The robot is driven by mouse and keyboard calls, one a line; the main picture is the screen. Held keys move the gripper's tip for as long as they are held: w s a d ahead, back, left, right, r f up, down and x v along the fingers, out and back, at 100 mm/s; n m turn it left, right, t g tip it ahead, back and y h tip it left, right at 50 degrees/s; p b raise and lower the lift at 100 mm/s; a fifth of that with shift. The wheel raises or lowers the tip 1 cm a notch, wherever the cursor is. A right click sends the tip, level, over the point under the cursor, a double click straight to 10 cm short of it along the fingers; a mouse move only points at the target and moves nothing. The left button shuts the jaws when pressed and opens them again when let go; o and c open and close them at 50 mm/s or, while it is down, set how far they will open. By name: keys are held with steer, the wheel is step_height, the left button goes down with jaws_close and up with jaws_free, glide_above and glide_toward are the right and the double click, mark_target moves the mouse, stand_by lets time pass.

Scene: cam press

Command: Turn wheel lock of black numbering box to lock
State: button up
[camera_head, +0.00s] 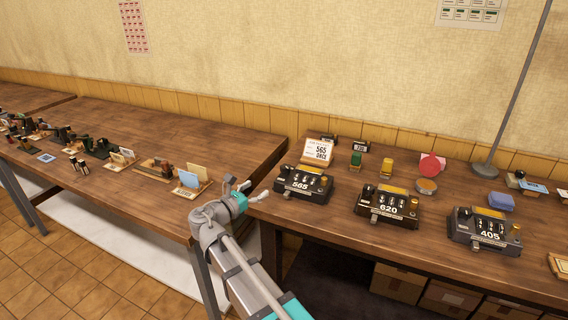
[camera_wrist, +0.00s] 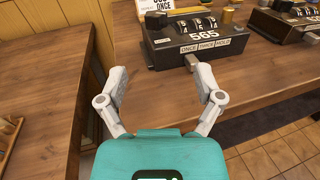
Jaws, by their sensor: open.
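A black numbering box (camera_head: 303,184) marked 565 stands at the left end of the right-hand table. It also shows ahead of my gripper in the wrist view (camera_wrist: 208,46), with number wheels on top, a label reading ONCE TWICE HOLD and a small grey tab (camera_wrist: 191,60) at its lower front. A dark round knob (camera_wrist: 155,19) is at its left end; I cannot tell if it is the wheel lock. My gripper (camera_head: 246,188) is open and empty, left of the box and apart from it. In the wrist view its fingers (camera_wrist: 161,76) frame bare tabletop before the box.
A bronze-brown box (camera_head: 388,208) marked 620 and a dark grey box (camera_head: 484,232) marked 405 stand further right. A card (camera_head: 318,149) reading 565 ONCE stands behind the first box. The left table (camera_head: 150,120) has a mostly clear back half.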

mark_target(282, 170)
steer(key=shift+w, duration=0.55)
steer(key=shift+d, duration=0.1)
steer(key=shift+x, duration=6.8)
steer(key=shift+c, duration=0.2)
steer(key=c, duration=1.1)
steer(key=shift+c, duration=0.2)
